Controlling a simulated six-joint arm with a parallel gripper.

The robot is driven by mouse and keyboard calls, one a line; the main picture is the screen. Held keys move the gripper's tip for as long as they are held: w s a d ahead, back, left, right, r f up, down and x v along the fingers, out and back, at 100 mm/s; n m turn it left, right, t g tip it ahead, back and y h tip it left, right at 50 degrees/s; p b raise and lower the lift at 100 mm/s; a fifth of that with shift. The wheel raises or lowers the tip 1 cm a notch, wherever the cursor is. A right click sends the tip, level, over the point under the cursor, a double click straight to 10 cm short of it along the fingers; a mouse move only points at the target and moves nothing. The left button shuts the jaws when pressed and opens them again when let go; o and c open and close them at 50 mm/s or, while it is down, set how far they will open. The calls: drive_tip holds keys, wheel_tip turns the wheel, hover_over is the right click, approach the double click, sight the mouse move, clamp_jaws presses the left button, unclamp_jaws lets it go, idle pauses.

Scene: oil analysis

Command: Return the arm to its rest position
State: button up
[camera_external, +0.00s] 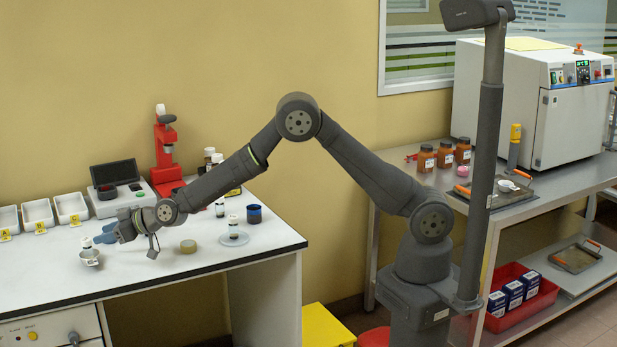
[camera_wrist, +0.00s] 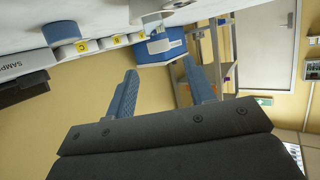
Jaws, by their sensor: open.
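My gripper (camera_external: 103,234) is over the left part of the white bench in the external view. Its arm reaches out from the base at the right and bends down at the elbow. In the wrist view the two blue fingers of my gripper (camera_wrist: 161,66) stand apart, with nothing between them. Whether the fingers touch anything is too small to tell.
White sample trays (camera_external: 38,214) line the wall at left. A red microscope-like device (camera_external: 165,155) stands behind the arm. A tape-like ring (camera_external: 188,246), a vial on a dish (camera_external: 233,237) and a dark blue jar (camera_external: 254,213) stand right of my gripper. Space above the bench is open.

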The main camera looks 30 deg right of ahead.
sight(86, 239)
drive_tip(key=x, duration=0.7)
drive_tip(key=shift+w+a+f, duration=0.15)
drive_tip(key=shift+f, duration=0.15)
wheel_tip(86, 239, up, 2)
drive_tip(key=shift+r, duration=3.15)
drive_tip(key=shift+w+r, duration=0.1)
drive_tip(key=shift+r, duration=0.05)
drive_tip(key=w+d+r+m+t+h, duration=0.1)
drive_tip(key=w+d+m+t+h, duration=0.2)
drive_tip(key=w+d, duration=1.2)
drive_tip(key=shift+d+r+m, duration=0.25)
drive_tip(key=shift+d+m, duration=0.15)
drive_tip(key=shift+d, duration=0.35)
